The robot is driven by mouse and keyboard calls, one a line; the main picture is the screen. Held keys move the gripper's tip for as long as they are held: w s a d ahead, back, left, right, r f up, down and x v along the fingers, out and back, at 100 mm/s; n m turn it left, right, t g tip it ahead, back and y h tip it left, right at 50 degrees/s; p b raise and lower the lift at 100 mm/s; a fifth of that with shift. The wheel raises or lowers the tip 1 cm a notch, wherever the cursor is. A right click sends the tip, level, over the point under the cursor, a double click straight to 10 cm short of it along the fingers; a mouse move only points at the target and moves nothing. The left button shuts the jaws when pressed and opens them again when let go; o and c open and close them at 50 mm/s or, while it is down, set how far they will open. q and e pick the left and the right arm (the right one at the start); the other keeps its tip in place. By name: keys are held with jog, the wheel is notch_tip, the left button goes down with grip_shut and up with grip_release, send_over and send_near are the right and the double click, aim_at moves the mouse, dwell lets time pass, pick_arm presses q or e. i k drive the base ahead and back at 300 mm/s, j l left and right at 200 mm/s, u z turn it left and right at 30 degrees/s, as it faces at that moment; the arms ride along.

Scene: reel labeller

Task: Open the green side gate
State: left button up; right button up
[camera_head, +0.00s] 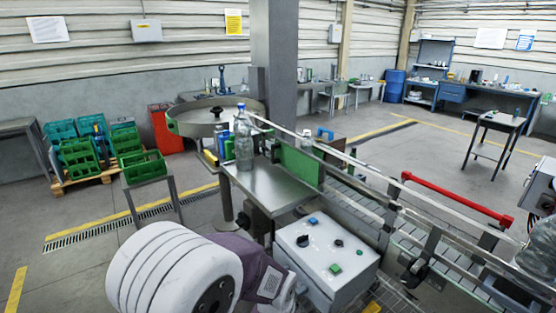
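A green upright panel (300,164), which looks like the side gate, stands along the near side of the conveyor rail, at the back edge of the steel table (275,188). It appears closed against the rail; its hinge and any handle cannot be made out. A clear bottle with a blue cap (243,142) stands upright on the table, left of the panel. One of my arms, with a white ribbed cover, comes in at the bottom, in front of the table and well below the panel. Neither gripper shows.
A grey control box (325,262) with knobs and buttons sits in front of the table. The conveyor (405,232) runs to the lower right, beside a red bar (455,198). A round turntable (205,127) stands behind left. Green crates (142,168) stand at left.

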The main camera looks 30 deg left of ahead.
aim_at(308, 169)
jog(key=u, duration=0.85)
